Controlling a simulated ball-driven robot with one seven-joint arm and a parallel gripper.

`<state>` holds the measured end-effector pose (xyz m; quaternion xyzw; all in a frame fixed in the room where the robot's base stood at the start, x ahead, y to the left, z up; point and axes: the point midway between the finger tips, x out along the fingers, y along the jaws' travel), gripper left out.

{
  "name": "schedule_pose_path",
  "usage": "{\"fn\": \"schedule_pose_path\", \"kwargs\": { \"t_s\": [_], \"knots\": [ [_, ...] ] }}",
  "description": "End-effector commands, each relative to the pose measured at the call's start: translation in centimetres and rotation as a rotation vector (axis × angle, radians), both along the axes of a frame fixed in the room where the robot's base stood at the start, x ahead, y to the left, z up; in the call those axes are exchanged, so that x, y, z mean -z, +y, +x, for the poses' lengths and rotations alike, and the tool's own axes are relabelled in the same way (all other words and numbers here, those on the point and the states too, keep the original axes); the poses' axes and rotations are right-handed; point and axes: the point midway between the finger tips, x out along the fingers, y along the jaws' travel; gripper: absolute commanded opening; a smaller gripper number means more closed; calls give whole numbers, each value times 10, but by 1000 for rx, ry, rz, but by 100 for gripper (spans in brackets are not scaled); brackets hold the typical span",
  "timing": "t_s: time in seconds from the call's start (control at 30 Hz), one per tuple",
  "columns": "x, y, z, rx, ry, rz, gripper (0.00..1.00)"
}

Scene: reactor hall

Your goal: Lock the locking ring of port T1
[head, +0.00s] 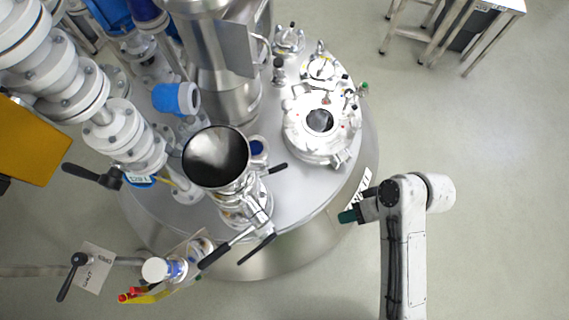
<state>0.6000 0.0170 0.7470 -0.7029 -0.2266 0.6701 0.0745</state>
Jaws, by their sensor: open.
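My gripper (349,215) shows small at the end of my white arm, at the right edge of the vessel lid, seen from above. It is open, and nothing shows between its fingers. A metal funnel (217,157) stands on a port near the middle of the steel lid (291,193). Below the funnel is a metal fitting (245,208) with several black-handled levers; my gripper is to its right, well apart. I cannot read a T1 mark on any port, and I cannot tell which part is its locking ring. The funnel partly hides the fitting.
A round manway (321,121) with clamps stands on the lid's right side. White flanged piping (75,88) and a tall steel cylinder (226,65) crowd the left and back. A lever with a sign plate (95,268) is lower left. The floor at right is clear below the stools.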

Motion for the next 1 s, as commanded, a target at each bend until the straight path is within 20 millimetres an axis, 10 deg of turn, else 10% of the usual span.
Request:
{"fn": "schedule_pose_path", "kwargs": {
  "t_s": [0.5,1.0],
  "knots": [
    [66,90,97,-387,-104,612,41],
    [25,92,169,-660,-361,1191,41]
  ]
}}
